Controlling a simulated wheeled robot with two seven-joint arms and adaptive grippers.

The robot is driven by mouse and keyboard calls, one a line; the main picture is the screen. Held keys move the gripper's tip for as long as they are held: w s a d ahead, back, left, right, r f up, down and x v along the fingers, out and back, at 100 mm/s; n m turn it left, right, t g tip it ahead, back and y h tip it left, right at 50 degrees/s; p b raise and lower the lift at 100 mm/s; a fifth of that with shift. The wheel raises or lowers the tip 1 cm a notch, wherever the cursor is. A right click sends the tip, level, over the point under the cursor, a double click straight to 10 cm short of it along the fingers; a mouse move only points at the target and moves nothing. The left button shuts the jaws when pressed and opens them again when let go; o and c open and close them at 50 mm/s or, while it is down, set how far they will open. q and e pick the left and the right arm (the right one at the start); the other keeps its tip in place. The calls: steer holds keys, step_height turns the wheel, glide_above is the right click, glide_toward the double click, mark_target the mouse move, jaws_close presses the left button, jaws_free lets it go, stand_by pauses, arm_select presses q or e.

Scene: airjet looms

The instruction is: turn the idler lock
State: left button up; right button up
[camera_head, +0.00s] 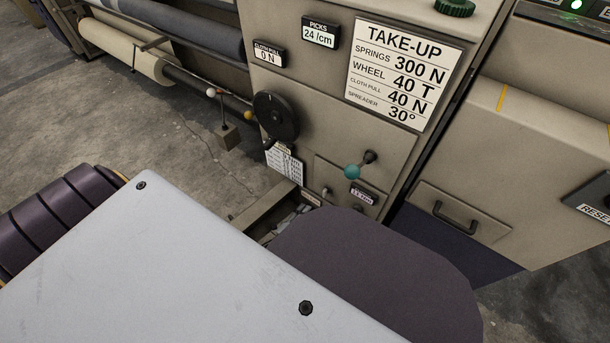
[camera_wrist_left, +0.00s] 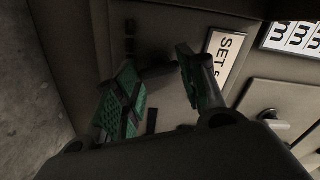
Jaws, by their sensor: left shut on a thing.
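My left gripper (camera_wrist_left: 157,78) shows in the left wrist view, with green ribbed pads on its fingers. It is shut on a dark part (camera_wrist_left: 156,73) against the beige machine wall, which looks like the idler lock. The view is dim there, and the shape and angle of this part are hard to tell. A label reading SET (camera_wrist_left: 228,58) is just right of the fingers. In the head view my own arm hides the gripper's hold on the lower part of the take-up panel. My right gripper is not in view.
A drawer-like cover with a handle (camera_head: 459,215) is at right. Cloth rolls (camera_head: 125,50) are at the upper left; concrete floor lies below them.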

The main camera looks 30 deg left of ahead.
arm_select(q)
steer(key=shift+m, duration=1.9)
steer(key=shift+d, duration=0.1)
steer(key=o, duration=1)
steer(key=shift+n, duration=0.5)
